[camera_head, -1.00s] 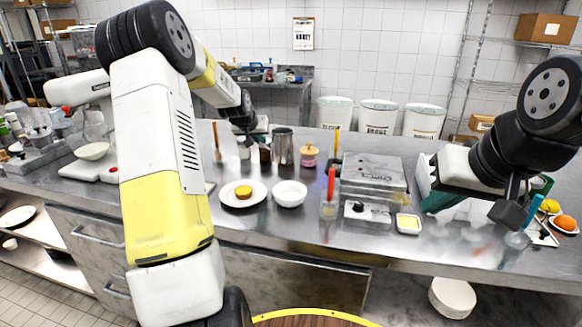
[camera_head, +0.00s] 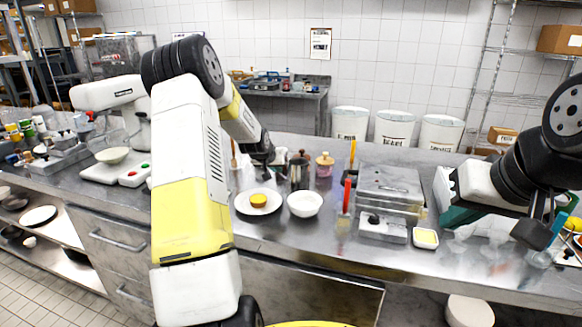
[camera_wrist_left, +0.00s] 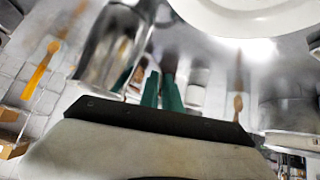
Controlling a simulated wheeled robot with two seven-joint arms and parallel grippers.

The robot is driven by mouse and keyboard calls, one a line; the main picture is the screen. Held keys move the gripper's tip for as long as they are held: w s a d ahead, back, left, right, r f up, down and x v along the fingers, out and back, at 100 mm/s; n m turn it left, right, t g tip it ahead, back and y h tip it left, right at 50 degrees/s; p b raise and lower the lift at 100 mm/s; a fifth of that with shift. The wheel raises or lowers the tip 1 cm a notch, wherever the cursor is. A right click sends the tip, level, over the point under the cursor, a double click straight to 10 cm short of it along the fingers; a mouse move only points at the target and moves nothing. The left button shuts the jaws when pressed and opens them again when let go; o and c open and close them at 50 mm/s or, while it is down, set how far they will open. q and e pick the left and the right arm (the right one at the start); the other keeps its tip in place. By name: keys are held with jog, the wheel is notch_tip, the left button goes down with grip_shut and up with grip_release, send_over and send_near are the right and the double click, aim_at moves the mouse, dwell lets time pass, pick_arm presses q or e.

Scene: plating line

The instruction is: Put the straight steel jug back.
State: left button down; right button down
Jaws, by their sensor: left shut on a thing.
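The straight steel jug (camera_head: 298,174) stands among small items on the steel counter, behind the white bowl. It looks upright. In the left wrist view the jug (camera_wrist_left: 112,45) is large and blurred, just left of the fingers. My left gripper (camera_head: 270,156) is at the jug's left side. In the left wrist view its green fingers (camera_wrist_left: 162,84) are close together, shut on the jug, apparently at its handle; the contact itself is hard to see. My right gripper (camera_head: 543,228) hangs over the counter's right end, its finger gap unclear.
A plate (camera_head: 245,206) with a yellow item and a white bowl (camera_head: 304,204) stand in front of the jug. A steel appliance (camera_head: 390,188) and a red-handled tool (camera_head: 347,195) are further right. A scale (camera_head: 106,172) is left.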

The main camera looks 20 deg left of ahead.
pick_arm(q)
jog(key=c, duration=1.6)
grip_release()
jog(key=shift+o, duration=0.2)
jog(key=shift+r, duration=0.25)
jog(key=s+d+r+m+g, duration=0.1)
jog(key=s+d+r, duration=0.2)
jog(key=s+r, duration=0.45)
jog(key=s+d+r, duration=0.3)
jog(key=s+r, duration=0.4)
jog(key=s, duration=0.1)
jog(key=s+d+r, duration=0.1)
jog(key=s+d, duration=0.2)
jog(key=s, duration=0.6)
jog(key=s+d+r+g+h, duration=0.1)
jog(key=s+d, duration=0.2)
jog(key=s, duration=0.6)
jog(key=s+d+r+g, duration=0.1)
jog(key=s+d, duration=0.3)
jog(key=s, duration=0.6)
jog(key=shift+r+m+h, duration=0.4)
jog(key=shift+r, duration=0.15)
jog(key=shift+s, duration=0.1)
